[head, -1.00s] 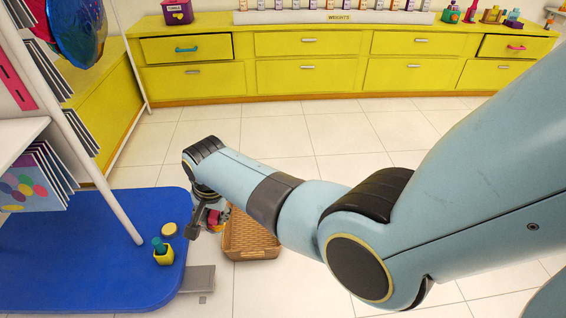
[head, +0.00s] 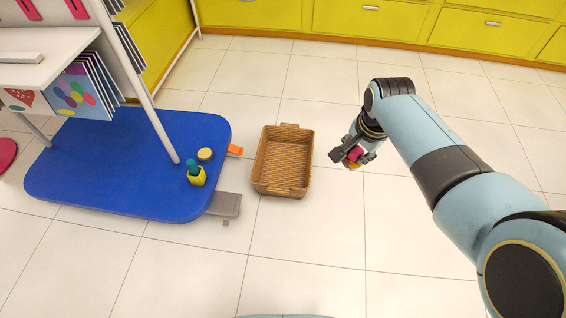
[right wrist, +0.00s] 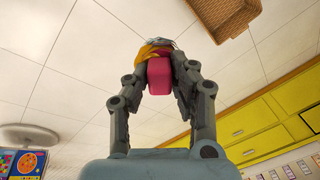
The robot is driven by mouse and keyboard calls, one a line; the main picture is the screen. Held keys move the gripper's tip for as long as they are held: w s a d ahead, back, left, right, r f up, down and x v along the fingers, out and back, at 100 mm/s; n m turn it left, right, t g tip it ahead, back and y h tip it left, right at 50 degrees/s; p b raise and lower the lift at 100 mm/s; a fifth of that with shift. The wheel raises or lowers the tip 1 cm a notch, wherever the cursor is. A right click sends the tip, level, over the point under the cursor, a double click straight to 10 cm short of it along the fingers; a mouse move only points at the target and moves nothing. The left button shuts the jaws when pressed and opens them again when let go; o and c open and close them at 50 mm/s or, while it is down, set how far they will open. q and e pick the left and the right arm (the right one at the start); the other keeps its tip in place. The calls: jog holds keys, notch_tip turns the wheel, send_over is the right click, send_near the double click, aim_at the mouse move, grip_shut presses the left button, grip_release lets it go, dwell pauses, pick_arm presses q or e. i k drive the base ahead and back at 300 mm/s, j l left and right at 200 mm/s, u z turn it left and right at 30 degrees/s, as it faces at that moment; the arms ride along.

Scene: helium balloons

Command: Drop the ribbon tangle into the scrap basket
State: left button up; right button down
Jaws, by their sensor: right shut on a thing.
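The ribbon tangle (head: 354,155) is a small bundle of pink, yellow and grey. My right gripper (head: 352,158) is shut on it and holds it to the right of the scrap basket, clear of it. The right wrist view shows the tangle (right wrist: 158,72) between the fingertips of the right gripper (right wrist: 160,78). The scrap basket (head: 283,153) is a brown woven rectangular tub on the floor, open at the top, with nothing visible inside. Its side (right wrist: 225,14) shows at the top of the right wrist view. My left gripper is out of view.
A blue platform (head: 110,165) with a white rack post (head: 150,100) lies left of the basket. A yellow pot with a green top (head: 196,175) and a yellow disc (head: 205,154) sit on it. Yellow drawers (head: 365,20) line the back.

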aim_at(281, 147)
jog(key=i+j+u, duration=0.1)
jog(key=i+j, duration=0.3)
jog(key=i+j+u, duration=0.1)
jog(key=i+j, duration=0.2)
jog(key=i, duration=0.3)
